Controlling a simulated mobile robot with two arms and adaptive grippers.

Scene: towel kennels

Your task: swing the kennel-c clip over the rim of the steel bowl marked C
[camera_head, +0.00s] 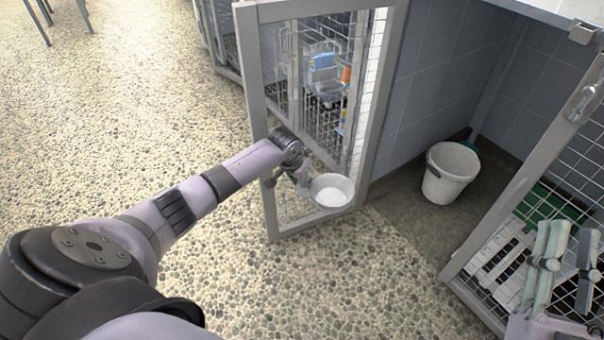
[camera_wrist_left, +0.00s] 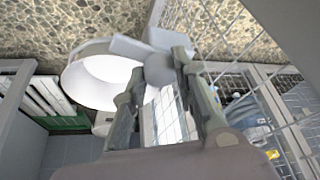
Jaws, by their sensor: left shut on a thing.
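The steel bowl (camera_head: 332,191) sits against the lower part of the open mesh door, with a pale inside. In the left wrist view the bowl (camera_wrist_left: 97,85) is tilted in the picture, and a grey bar, likely the clip (camera_wrist_left: 128,46), lies at its rim and runs to a block. My left gripper (camera_head: 303,180) is beside the bowl, shut on a small rounded grey piece that seems part of the clip. Whether the bar lies over the rim I cannot tell. No letter C is readable. My right gripper (camera_head: 568,250) is open and empty at the lower right.
The mesh door (camera_head: 254,75) stands open with its frame around the bowl. A white bucket (camera_head: 447,178) stands on the kennel floor. Another mesh door (camera_head: 522,185) is at the right, near my right gripper.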

